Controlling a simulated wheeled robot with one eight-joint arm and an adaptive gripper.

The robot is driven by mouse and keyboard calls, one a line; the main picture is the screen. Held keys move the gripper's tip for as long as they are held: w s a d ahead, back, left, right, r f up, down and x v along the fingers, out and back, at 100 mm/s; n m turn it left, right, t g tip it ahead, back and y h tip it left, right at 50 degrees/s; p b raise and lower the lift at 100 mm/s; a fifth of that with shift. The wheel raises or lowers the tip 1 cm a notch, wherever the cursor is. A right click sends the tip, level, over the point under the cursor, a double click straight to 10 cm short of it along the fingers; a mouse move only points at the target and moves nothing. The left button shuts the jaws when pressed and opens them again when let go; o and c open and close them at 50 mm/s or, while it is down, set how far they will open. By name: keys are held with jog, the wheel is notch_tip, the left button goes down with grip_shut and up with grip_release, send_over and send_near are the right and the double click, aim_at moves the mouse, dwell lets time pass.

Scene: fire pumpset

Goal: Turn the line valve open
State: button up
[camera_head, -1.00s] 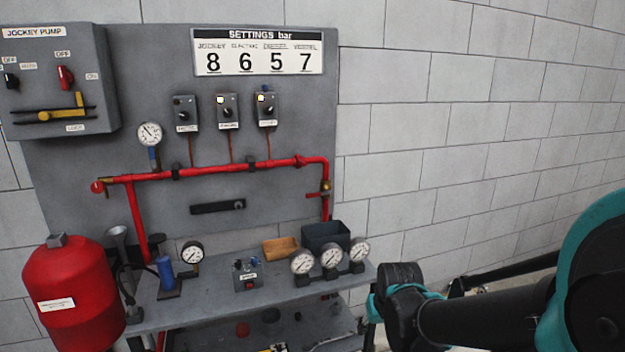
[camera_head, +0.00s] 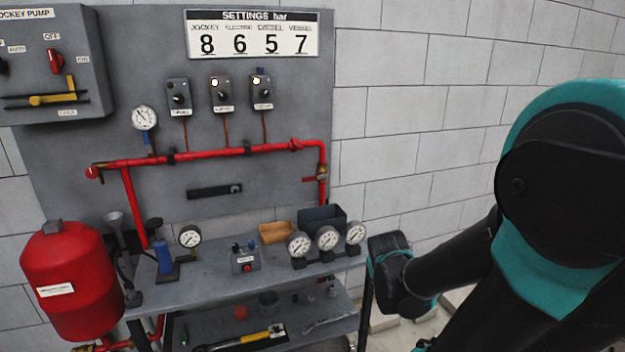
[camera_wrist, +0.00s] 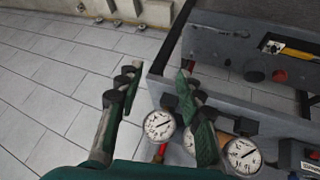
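The red pipe (camera_head: 225,153) runs along the grey panel and turns down at its right end. On that downward leg sits a small valve with a red handle (camera_head: 315,179), which I take for the line valve. The handle sticks out to the left, roughly crosswise to the pipe. My gripper (camera_wrist: 158,84) is open and empty in the wrist view, its fingers spread above the floor and shelf edge. The valve does not show in the wrist view. In the head view my arm is at the right, well apart from the valve, and the gripper's fingers cannot be made out.
Gauges (camera_head: 327,238), a dark bin (camera_head: 322,219), a wooden block (camera_head: 277,232) and a small switch box (camera_head: 245,260) stand on the bench shelf (camera_head: 205,277). A red tank (camera_head: 75,280) stands at the left. Open space lies between the panel and my arm.

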jog(key=w+r+n+t+h, duration=0.1)
jog(key=w+r+n+t, duration=0.4)
jog(key=w, duration=0.5)
jog(key=w+r+n+t, duration=0.35)
jog(key=w+r, duration=0.35)
jog(key=w, duration=0.3)
jog(key=n+t+y, duration=0.2)
jog(key=n+y, duration=0.7)
jog(key=n, duration=0.3)
send_near(309, 179)
jog(key=x, duration=1)
jog(key=shift+w, duration=0.2)
grip_shut()
